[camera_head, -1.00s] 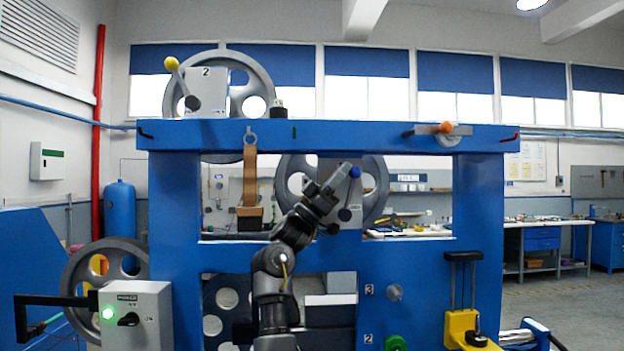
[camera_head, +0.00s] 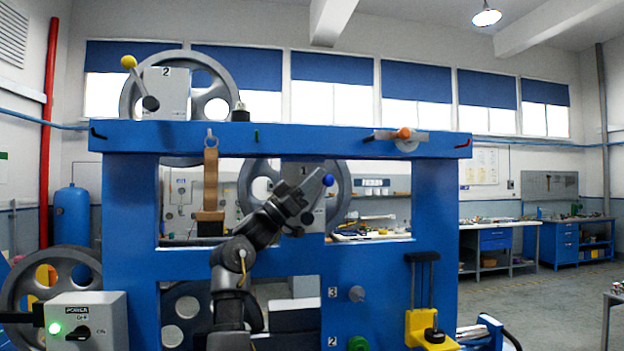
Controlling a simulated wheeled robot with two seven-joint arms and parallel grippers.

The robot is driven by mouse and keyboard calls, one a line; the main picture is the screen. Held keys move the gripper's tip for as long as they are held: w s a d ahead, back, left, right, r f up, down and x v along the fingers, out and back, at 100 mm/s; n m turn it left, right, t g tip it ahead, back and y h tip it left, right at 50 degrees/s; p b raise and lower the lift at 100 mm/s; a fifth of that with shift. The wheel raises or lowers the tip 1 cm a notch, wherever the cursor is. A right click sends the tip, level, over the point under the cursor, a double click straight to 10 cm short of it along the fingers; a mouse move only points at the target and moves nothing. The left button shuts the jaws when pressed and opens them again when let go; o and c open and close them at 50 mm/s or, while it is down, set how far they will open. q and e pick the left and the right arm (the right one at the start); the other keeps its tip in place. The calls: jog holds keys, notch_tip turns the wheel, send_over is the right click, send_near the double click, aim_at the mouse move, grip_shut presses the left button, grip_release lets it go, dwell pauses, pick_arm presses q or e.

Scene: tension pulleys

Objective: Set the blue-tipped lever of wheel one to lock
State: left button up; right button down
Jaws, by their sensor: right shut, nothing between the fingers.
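Wheel one (camera_head: 343,195) is a grey spoked wheel behind the upper opening of the blue frame. A grey plate marked 1 (camera_head: 303,168) stands in front of it. The lever's blue tip (camera_head: 328,180) points up and slightly right from its pivot near the plate's lower part. My right gripper (camera_head: 316,184) is shut and empty, its fingertips just left of the blue tip. I cannot tell whether they touch. My right arm hides part of the wheel and plate. My left gripper is not in view.
The blue frame (camera_head: 280,138) surrounds the opening. Wheel two's yellow-tipped lever (camera_head: 128,62) is at the upper left, and an orange-knobbed lever (camera_head: 404,133) is on the top beam. A power box (camera_head: 85,318) stands at the lower left. Open floor (camera_head: 560,295) lies at right.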

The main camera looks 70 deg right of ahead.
jog(key=b+v, duration=0.4)
jog(key=v, duration=0.7)
dwell(0.6)
